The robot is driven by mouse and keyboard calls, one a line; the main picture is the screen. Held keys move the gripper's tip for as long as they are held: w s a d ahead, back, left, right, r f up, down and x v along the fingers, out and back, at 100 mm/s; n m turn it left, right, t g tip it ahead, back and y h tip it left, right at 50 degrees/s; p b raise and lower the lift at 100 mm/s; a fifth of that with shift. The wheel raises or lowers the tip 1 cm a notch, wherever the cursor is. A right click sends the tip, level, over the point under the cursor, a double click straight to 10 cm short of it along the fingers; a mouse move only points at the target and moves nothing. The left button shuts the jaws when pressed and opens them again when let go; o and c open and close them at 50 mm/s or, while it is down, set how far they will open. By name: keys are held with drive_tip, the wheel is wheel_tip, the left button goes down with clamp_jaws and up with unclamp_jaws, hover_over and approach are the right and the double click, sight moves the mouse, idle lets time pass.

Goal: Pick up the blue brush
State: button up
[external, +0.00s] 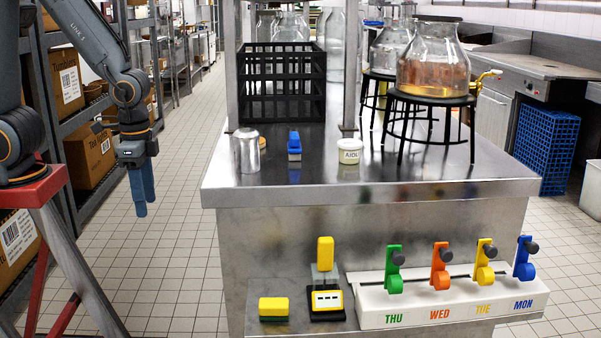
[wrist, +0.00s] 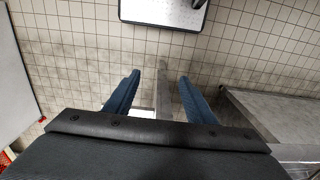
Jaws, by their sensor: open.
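The blue brush (external: 294,141) stands on the steel tabletop in the external view, its blue part up and a pale part below. My gripper (external: 143,200) hangs to the left of the table, over the floor, pointing down and well apart from the brush. In the wrist view my gripper (wrist: 158,85) shows two blue fingers spread apart with nothing between them. The brush is not in the wrist view.
A glass vessel (external: 432,62) on a black stand is to the right. Coloured hooks (external: 440,265) and a yellow block (external: 274,304) are below the front edge.

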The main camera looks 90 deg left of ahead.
drive_tip(key=w+a+r+m+p, duration=0.1)
drive_tip(key=w+r+m+p, duration=0.3)
drive_tip(key=w+r, duration=0.45)
drive_tip(key=w+a+r+m+p, duration=0.1)
drive_tip(key=w+r+m+p, duration=0.4)
drive_tip(key=w, duration=0.6)
drive_tip(key=m+y, duration=0.4)
drive_tip(key=m, duration=0.5)
approach(294, 134)
drive_tip(key=f, duration=0.3)
drive_tip(key=shift+s+a+f, duration=0.2)
drive_tip(key=shift+s+f, duration=0.05)
drive_tip(key=shift+f, duration=0.05)
drive_tip(key=shift+w+a+f+p, duration=0.15)
drive_tip(key=shift+a+p, duration=0.15)
drive_tip(key=shift+a+f+y, duration=0.2)
drive_tip(key=shift+f+y, duration=0.1)
drive_tip(key=shift+d+p+x, duration=0.1)
drive_tip(key=shift+p+x, duration=0.7)
drive_tip(key=shift+x, duration=0.95)
drive_tip(key=shift+d+p+x, duration=0.15)
drive_tip(key=shift+p+x, duration=0.6)
drive_tip(key=shift+x, duration=0.95)
drive_tip(key=shift+w+f, duration=0.1)
drive_tip(key=shift+w, duration=0.05)
drive_tip(key=shift+c, duration=0.4)
drive_tip(key=c, duration=1.1)
